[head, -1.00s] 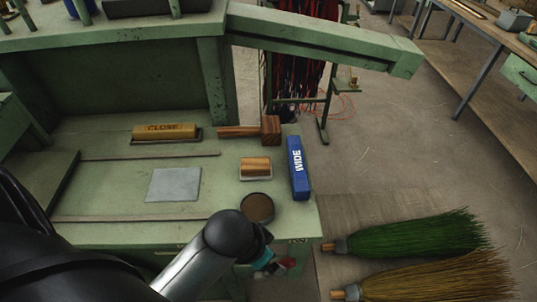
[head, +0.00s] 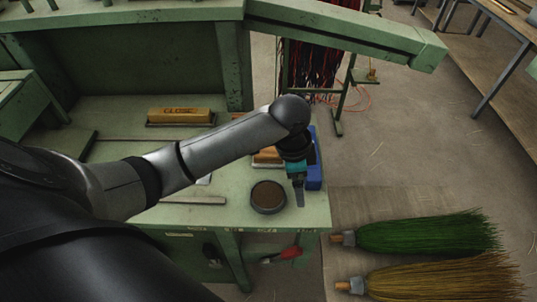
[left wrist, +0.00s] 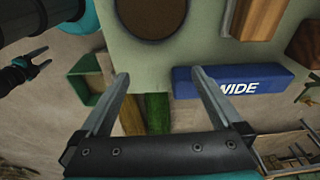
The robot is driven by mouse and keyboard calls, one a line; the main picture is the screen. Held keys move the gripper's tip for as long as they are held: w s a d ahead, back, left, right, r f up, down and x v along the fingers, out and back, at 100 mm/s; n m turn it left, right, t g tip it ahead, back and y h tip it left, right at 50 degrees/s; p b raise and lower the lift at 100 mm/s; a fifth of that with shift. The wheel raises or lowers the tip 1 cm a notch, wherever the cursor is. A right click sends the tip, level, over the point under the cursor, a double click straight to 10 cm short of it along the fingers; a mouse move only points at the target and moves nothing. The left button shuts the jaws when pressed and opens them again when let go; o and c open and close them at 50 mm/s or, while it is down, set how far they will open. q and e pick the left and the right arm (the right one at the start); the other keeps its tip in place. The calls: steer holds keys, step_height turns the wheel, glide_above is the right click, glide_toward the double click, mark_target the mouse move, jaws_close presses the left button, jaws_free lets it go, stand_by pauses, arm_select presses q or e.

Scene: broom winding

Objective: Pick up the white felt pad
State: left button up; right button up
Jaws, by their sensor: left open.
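The white felt pad (head: 204,180) is almost wholly hidden behind my left arm in the head view. Only a small pale sliver shows on the green bench (head: 225,213). My left gripper (head: 299,196) points down over the right part of the bench, between the round dark tin (head: 268,196) and the blue WIDE block (head: 314,172), well right of the pad. In the left wrist view my left gripper (left wrist: 160,78) is open and empty, and the pad does not show. My right gripper (left wrist: 42,64) shows at the left of that view, open and empty.
A yellow CLOSE block (head: 180,115) lies at the back of the bench. A wooden block (head: 267,155) is partly behind my arm. Green (head: 430,234) and straw (head: 440,277) brooms lie on the floor at right. A red-handled tool (head: 288,254) is at the bench front.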

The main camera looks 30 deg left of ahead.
arm_select(q)
step_height(320, 180, up, 10)
steer(key=g+y, duration=0.1)
glide_above(268, 150)
steer(key=f, duration=0.4)
steer(key=f+b, duration=0.1)
steer(key=f, duration=0.4)
steer(key=shift+s+d+f, duration=0.15)
steer(key=shift+s+f, duration=0.05)
steer(key=shift+w+f+b, duration=0.15)
steer(key=shift+f+b, duration=0.2)
steer(key=shift+f, duration=1)
steer(key=shift+w+f+b, duration=0.1)
steer(key=shift+f+b, duration=0.25)
steer(key=shift+f, duration=0.95)
steer(key=shift+c, duration=0.2)
steer(key=c, duration=1.3)
steer(key=shift+r, duration=0.15)
step_height(268, 150, up, 20)
steer(key=p, duration=0.3)
